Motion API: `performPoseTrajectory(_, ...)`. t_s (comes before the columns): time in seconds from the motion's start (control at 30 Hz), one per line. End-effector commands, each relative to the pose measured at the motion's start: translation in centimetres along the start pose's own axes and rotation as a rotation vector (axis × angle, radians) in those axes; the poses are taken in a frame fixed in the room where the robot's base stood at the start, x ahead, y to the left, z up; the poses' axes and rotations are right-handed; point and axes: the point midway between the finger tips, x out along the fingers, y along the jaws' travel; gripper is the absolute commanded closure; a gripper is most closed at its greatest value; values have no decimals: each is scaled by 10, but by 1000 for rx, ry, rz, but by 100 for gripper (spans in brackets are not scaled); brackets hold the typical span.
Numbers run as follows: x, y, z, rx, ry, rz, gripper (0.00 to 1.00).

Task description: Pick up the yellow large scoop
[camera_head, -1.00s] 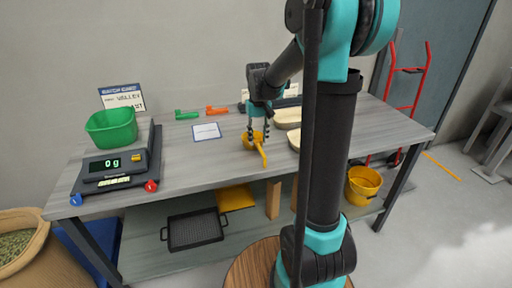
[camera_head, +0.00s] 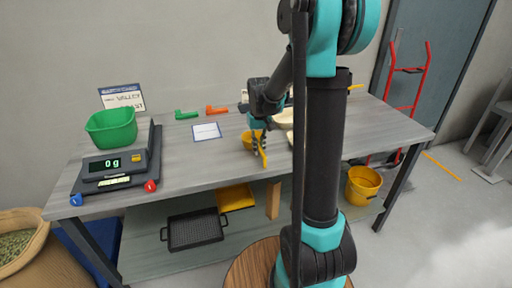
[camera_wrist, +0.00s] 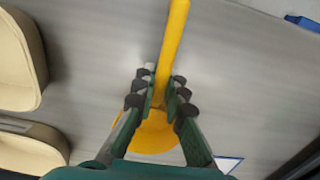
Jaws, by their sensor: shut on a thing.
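The yellow large scoop is on the grey table near its front edge. Its round bowl (camera_head: 247,140) and its handle (camera_head: 263,158) show in the head view. In the wrist view, the long yellow handle (camera_wrist: 174,45) runs up between the fingers, and the bowl (camera_wrist: 153,135) lies below and partly behind them. My gripper (camera_wrist: 163,85) is shut on the handle near the bowl. In the head view, my gripper (camera_head: 259,141) is at the scoop, low by the tabletop. I cannot tell whether the scoop is lifted clear of the table.
A digital scale (camera_head: 115,170) with a green bowl (camera_head: 112,128) stands at the left. Small green (camera_head: 186,114) and orange (camera_head: 216,109) scoops lie at the back. Cream containers (camera_wrist: 18,60) are close beside my gripper. A yellow bucket (camera_head: 363,185) stands right, below table height.

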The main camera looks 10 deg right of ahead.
Motion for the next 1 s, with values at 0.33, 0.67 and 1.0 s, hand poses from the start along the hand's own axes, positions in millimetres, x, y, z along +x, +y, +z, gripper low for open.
performPoseTrajectory(0.33,0,0,0,0,0,0,100)
performPoseTrajectory(0.67,-18,0,0,0,0,0,100)
performPoseTrajectory(1.0,-100,0,0,0,0,0,100)
